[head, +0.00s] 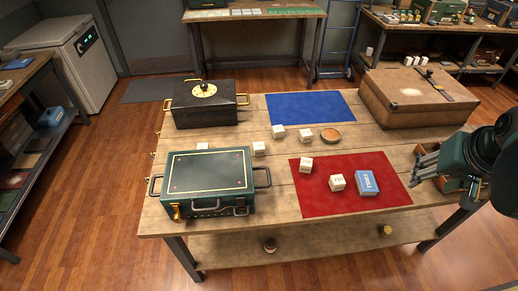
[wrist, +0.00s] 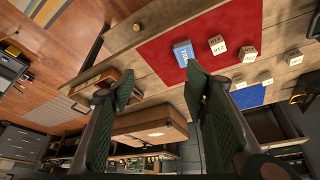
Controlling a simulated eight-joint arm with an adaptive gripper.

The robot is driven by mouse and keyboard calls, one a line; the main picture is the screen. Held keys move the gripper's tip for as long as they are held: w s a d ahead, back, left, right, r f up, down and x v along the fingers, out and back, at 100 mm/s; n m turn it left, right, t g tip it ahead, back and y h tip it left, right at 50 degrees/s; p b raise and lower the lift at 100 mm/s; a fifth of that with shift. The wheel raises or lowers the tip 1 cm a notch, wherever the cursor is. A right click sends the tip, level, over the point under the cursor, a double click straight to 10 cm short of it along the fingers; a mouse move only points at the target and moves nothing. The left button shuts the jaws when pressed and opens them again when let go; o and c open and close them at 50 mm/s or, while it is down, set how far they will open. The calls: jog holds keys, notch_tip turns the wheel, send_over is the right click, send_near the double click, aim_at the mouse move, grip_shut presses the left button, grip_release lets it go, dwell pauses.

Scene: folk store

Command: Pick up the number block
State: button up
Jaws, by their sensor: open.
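Several white number blocks lie on the wooden table. Two are on the red mat (head: 315,200): one near its back left (head: 305,164) and one near its middle (head: 337,182). Others lie behind: one beside the blue mat (head: 278,131), one by the round wooden piece (head: 305,135) and one further left (head: 259,148). In the wrist view, white blocks show at upper right, such as this block (wrist: 217,45). Their markings are too small to read surely. My gripper (head: 428,168) is at the table's right edge, open and empty; its spread fingers show in the wrist view (wrist: 158,80).
A blue card box (head: 367,183) lies on the red mat, right of the blocks. A green case (head: 208,172) and black box (head: 205,103) stand at left. A large brown case (head: 415,98) stands at back right. The blue mat (head: 310,105) is bare.

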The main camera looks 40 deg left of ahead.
jog(key=w+a+n+g+p, duration=0.1)
jog(key=w+a, duration=0.2)
jog(key=a, duration=0.4)
jog(key=w+a+n+g+p, duration=0.1)
jog(key=w+a, duration=0.3)
jog(key=a, duration=0.3)
jog(key=n+g+h+p, duration=0.1)
jog(key=n+g+p, duration=0.2)
jog(key=n+p, duration=0.15)
send_over(259, 146)
jog(key=f, duration=2)
jog(key=shift+w+d+f+b, duration=0.25)
jog(key=shift+w+d+b, duration=0.05)
jog(key=shift+s+a+f, duration=0.2)
jog(key=shift+a+f, duration=0.1)
jog(key=shift+a, duration=0.05)
jog(key=shift+f, duration=1.3)
jog(key=shift+f+b, duration=0.5)
jog(key=shift+f, duration=2.1)
